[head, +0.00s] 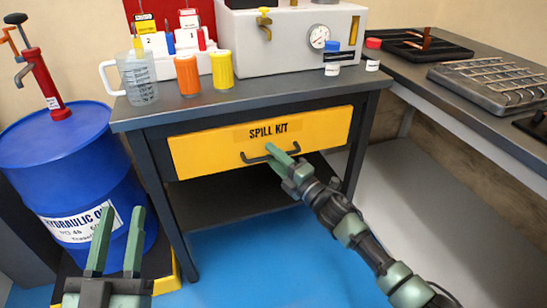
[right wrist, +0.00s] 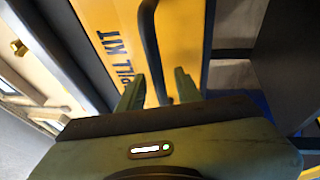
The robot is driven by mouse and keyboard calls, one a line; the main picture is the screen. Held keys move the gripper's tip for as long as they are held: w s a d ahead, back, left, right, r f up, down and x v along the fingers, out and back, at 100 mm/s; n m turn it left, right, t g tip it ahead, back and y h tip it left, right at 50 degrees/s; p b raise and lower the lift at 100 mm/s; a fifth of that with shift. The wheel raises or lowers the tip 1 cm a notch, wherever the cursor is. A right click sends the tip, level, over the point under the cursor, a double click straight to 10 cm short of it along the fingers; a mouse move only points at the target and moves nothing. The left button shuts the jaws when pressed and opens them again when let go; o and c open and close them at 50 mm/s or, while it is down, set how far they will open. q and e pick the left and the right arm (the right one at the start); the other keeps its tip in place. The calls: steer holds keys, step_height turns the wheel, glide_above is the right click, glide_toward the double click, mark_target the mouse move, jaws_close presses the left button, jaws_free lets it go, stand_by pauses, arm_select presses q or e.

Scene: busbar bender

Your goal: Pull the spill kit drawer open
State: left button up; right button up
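The yellow spill kit drawer (head: 215,148) sits under the grey workbench top, its front looking flush with the frame. Its dark bar handle (head: 254,159) is on the front below the "SPILL KIT" label. My right gripper (head: 283,155) is at the right part of the handle. In the right wrist view the handle (right wrist: 148,40) runs between the two fingers, with gaps to both, so the gripper (right wrist: 158,88) looks open around it. Contact cannot be told. My left gripper (head: 119,222) is open and empty at the lower left, in front of the blue drum.
A blue hydraulic oil drum (head: 60,150) with a red pump stands left of the bench. A jug (head: 138,80), orange and yellow cups and a white machine (head: 285,40) stand on the bench top (head: 300,90). Blue floor (head: 255,265) in front of the drawer is clear.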

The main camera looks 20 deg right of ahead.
jaws_close()
stand_by(1.4)
